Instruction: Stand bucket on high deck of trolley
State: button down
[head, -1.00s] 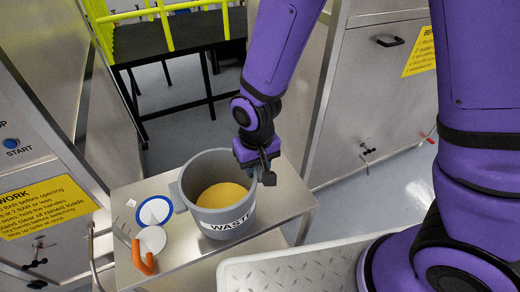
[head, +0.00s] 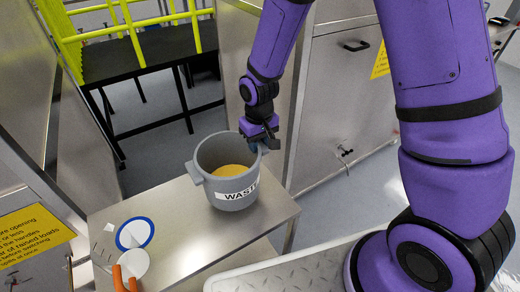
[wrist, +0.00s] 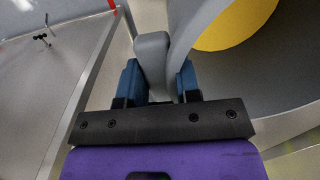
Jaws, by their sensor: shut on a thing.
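The grey bucket (head: 212,178) is upright, carries a "WASTE" label and holds yellow material. It is over the right part of the steel trolley's upper deck (head: 185,240); I cannot tell whether its base touches the deck. My gripper (head: 264,143) is at the bucket's right rim. In the wrist view, the blue fingers of my gripper (wrist: 160,82) are shut on a grey lug (wrist: 152,50) on the bucket's side. The yellow contents (wrist: 235,22) show beyond the bucket wall. The bucket's underside is hidden.
A blue-rimmed white disc (head: 135,233), a second white disc (head: 135,262) and an orange curved handle (head: 118,278) lie on the deck's left part. Steel cabinets (head: 335,110) stand on the right. A black platform with yellow rails (head: 140,62) stands behind. The deck's front middle is clear.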

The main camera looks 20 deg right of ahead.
jog(key=shift+w+d+f, duration=0.1)
jog(key=shift+w+d, duration=0.15)
jog(key=shift+w, duration=0.1)
jog(key=shift+f, duration=1.65)
jog(key=c, duration=0.8)
grip_release()
jog(key=shift+f, duration=0.1)
